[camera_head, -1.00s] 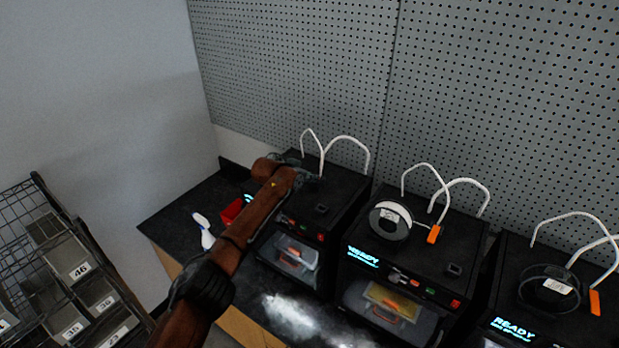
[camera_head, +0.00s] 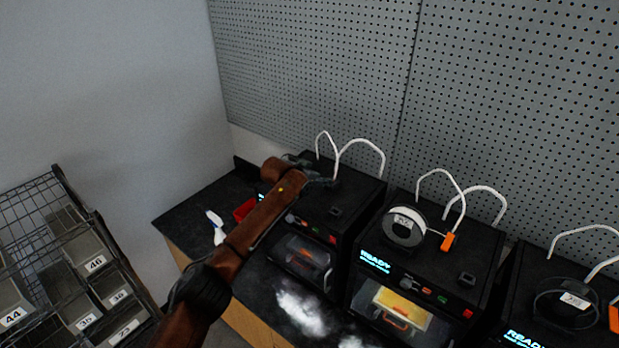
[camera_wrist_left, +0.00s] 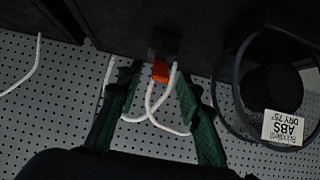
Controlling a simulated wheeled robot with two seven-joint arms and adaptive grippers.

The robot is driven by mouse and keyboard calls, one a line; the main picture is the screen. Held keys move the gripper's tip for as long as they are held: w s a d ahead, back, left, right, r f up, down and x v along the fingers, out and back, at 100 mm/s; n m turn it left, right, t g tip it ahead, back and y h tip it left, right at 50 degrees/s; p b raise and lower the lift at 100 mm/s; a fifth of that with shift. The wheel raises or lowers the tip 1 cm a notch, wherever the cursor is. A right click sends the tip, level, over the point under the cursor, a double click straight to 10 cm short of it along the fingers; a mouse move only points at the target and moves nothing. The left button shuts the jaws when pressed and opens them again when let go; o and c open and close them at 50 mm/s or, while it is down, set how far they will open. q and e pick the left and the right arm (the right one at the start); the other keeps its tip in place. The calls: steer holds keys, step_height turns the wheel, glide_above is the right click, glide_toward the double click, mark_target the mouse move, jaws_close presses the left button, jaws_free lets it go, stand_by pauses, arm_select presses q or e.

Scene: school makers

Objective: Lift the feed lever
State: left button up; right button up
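In the left wrist view an orange lever (camera_wrist_left: 160,70) sticks out of a dark block on the printer. My left gripper (camera_wrist_left: 157,72) has its two green fingers apart on either side of the lever, with a gap on its left; the lever looks nearer the right finger. White tubes (camera_wrist_left: 150,106) loop behind the lever between the fingers. In the head view my left arm reaches over the leftmost printer (camera_head: 345,193), and the left gripper (camera_head: 326,180) is at its top near the tubes; the lever there is hidden. My right gripper is not in view.
A spool holder (camera_wrist_left: 222,95) with a spool labelled ABS is close to the right finger. Two more printers (camera_head: 470,255) (camera_head: 530,275) with orange levers (camera_head: 447,241) stand to the right. A pegboard (camera_head: 310,75) is behind. A wire rack with bins (camera_head: 95,262) is at left.

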arm_select(q)
steer(key=v, duration=0.9)
steer(key=shift+s, duration=0.2)
steer(key=shift+a+r, duration=0.1)
steer(key=shift+r, duration=0.05)
